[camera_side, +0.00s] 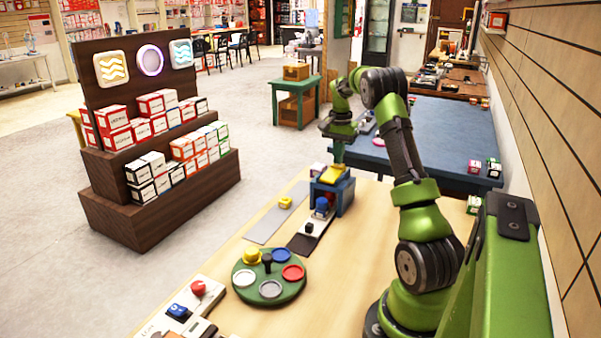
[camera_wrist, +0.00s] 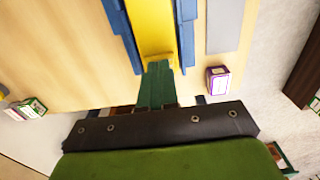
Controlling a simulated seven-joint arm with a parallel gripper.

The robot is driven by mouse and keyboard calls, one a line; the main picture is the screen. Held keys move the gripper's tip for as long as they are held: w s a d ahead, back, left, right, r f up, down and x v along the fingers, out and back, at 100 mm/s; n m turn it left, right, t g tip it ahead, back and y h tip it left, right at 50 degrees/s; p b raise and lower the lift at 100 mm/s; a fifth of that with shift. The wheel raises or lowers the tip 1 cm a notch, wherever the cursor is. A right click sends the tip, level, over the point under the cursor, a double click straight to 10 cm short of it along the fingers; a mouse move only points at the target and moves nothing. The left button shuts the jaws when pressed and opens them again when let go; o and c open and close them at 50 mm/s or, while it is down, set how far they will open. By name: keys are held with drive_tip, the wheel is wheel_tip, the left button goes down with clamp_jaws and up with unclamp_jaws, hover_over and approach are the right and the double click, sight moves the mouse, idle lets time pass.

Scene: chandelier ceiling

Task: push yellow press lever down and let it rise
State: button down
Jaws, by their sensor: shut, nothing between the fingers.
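The yellow press lever (camera_side: 331,174) sits on top of the blue press frame (camera_side: 346,195) at the far end of the light wooden table. In the wrist view the yellow lever (camera_wrist: 152,28) runs between blue side walls (camera_wrist: 187,40). My gripper (camera_side: 338,160) points down at the far end of the lever in the side view. In the wrist view its green fingers (camera_wrist: 158,68) are together and empty, with their tips overlapping the lever's near end. I cannot tell whether they touch it. The lever looks slightly tilted.
A round green tray (camera_side: 270,296) with coloured discs is nearer. A small purple-and-white box (camera_wrist: 218,80) is near my fingers.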

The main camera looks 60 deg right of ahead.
drive_tip(key=shift+f, duration=0.6)
drive_tip(key=shift+a+f, duration=0.1)
drive_tip(key=shift+f, duration=0.55)
drive_tip(key=shift+a+f, duration=0.1)
drive_tip(key=shift+f, duration=0.35)
drive_tip(key=shift+d+r, duration=0.2)
drive_tip(key=shift+r, duration=2)
drive_tip(key=shift+d+r, duration=0.15)
drive_tip(key=shift+r, duration=2.05)
